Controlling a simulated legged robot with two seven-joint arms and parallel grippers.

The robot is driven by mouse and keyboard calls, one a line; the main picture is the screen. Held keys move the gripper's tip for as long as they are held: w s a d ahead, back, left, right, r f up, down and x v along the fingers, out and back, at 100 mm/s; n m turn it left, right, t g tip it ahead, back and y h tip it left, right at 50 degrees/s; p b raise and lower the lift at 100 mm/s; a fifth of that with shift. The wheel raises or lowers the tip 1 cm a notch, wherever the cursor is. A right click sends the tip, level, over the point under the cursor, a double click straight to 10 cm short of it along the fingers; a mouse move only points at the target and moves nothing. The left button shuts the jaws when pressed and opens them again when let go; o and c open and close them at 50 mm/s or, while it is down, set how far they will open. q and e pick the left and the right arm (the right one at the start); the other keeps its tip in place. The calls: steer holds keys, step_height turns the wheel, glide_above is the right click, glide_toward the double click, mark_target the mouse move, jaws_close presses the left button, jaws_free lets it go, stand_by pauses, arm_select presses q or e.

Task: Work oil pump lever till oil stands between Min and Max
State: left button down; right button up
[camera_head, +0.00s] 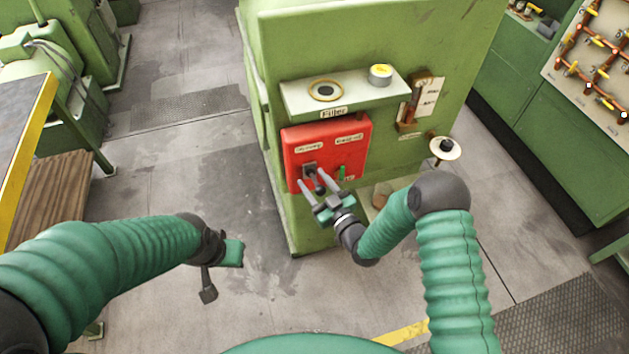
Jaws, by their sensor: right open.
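A red control box (347,132) is on the front of the green machine. A short black lever (312,176) sticks out of its lower left part. My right gripper (316,184) is open, with its two grey fingers on either side of the lever; I cannot tell whether they touch it. A narrow upright oil gauge (410,112) with white label plates is right of the box. Its oil level and marks are too small to read. My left gripper (220,268) hangs over the floor, left of the machine, away from the box; its finger opening is unclear.
A black knob on a pale disc (445,148) juts out at right. A yellow-edged table (40,115) stands left. Floor between is clear.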

jaws_close()
stand_by(1.4)
